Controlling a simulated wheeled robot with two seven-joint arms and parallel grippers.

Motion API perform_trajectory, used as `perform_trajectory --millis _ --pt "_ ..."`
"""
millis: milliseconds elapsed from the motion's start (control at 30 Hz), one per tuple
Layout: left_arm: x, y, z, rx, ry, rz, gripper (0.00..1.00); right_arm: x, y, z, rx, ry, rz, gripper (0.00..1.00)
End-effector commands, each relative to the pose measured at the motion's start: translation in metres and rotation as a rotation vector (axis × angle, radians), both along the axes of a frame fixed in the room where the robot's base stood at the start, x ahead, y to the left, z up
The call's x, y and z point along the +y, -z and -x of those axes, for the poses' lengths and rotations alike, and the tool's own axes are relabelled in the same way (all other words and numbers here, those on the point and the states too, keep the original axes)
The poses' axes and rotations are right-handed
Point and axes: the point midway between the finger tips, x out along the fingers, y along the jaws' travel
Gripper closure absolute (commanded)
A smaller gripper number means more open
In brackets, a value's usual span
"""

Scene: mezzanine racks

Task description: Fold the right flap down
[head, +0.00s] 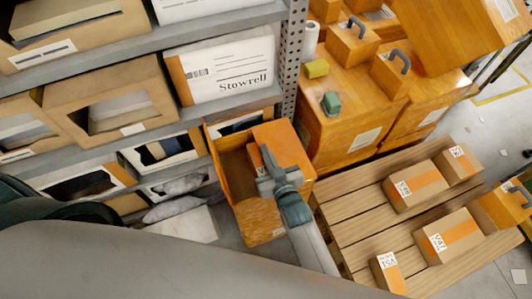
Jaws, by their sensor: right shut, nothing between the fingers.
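An open orange box (262,222) stands on the floor between the shelf rack and the wooden pallet. Its left flap (214,143) stands up along the left side. An orange panel on its right side (283,143), which looks like the right flap, is raised behind my gripper. My right gripper (266,160) is shut and empty. It overlaps the panel's left part in the head view; I cannot tell whether they touch. The gripper and forearm hide part of the box's opening and right side. My left gripper is not in view.
A shelf rack with bins and a white carton (223,70) fills the left. Its perforated post (291,60) stands behind the box. Large orange boxes (345,115) stand behind to the right. The wooden pallet (365,225) with several taped cartons lies close on the right.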

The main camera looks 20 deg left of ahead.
Motion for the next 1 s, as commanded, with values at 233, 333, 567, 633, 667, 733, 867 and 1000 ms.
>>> perform_trajectory --millis 233,333,567,633,667,733,867,1000 --pt "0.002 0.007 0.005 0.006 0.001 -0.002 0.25 -0.021 -0.009 0.027 -0.001 0.001 0.0 1.0" --pt "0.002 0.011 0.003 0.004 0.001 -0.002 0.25 -0.03 -0.013 0.04 -0.001 0.0 -0.001 1.0" --pt "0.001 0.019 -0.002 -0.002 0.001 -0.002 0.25 -0.049 -0.022 0.066 -0.001 0.0 -0.001 1.0" --pt "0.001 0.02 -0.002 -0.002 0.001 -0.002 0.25 -0.052 -0.024 0.071 -0.002 0.001 -0.001 1.0" --pt "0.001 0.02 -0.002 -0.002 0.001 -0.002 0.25 -0.054 -0.026 0.073 -0.003 0.001 -0.002 1.0" --pt "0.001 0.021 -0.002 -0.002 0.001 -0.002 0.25 -0.056 -0.027 0.076 -0.002 0.0 -0.001 1.0" --pt "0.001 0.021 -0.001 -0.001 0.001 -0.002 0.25 -0.057 -0.028 0.078 -0.002 0.0 -0.001 1.0" --pt "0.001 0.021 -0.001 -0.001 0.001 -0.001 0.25 -0.057 -0.028 0.077 -0.002 0.001 -0.001 1.0"
